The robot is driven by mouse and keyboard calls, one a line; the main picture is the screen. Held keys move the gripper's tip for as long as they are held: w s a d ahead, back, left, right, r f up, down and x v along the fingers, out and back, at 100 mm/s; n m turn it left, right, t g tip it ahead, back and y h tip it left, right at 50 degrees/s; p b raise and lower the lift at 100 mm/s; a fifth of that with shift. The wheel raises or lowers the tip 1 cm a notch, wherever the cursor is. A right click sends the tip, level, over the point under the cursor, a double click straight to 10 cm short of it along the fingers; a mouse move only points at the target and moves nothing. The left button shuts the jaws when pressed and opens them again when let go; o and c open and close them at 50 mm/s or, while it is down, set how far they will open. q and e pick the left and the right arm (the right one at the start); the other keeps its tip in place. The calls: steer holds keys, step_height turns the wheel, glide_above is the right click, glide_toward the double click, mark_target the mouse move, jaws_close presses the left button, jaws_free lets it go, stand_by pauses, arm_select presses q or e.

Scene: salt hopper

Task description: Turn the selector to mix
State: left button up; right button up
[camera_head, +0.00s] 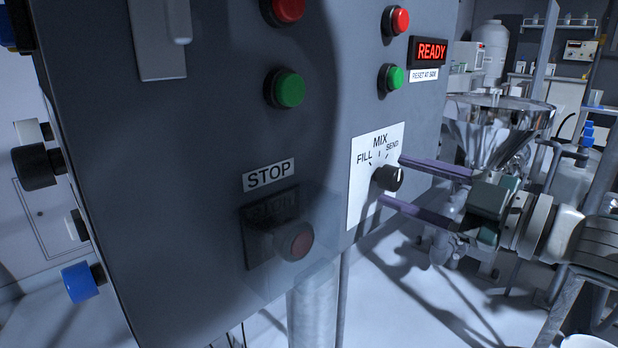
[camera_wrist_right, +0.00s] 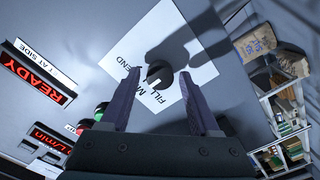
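The selector is a black round knob (camera_head: 387,178) on a white plate (camera_head: 359,200) marked FILL, MIX and SEND, on the front of a grey panel. The knob also shows in the right wrist view (camera_wrist_right: 165,70), with a white mark on its face; I cannot tell exactly which label the mark points at. My right gripper (camera_head: 392,181) is open, its purple fingers pointing at the plate. In the right wrist view its fingers (camera_wrist_right: 159,74) stand on either side of the knob, with gaps visible between. My left gripper is not in view.
Red (camera_head: 396,20) and green (camera_head: 391,77) buttons and a lit READY display (camera_head: 430,51) sit above the selector. A STOP button (camera_head: 294,241) is to its lower left. A steel hopper (camera_head: 497,125) stands behind my right gripper. Knobs, one blue (camera_head: 80,281), stick out of the panel's left side.

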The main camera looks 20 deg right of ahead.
steer(key=shift+o, duration=0.5)
steer(key=shift+s+d, duration=0.1)
steer(key=shift+s, duration=0.1)
steer(key=p+v, duration=0.1)
steer(key=v, duration=0.8)
steer(key=shift+s, duration=0.25)
steer(key=shift+d, duration=0.1)
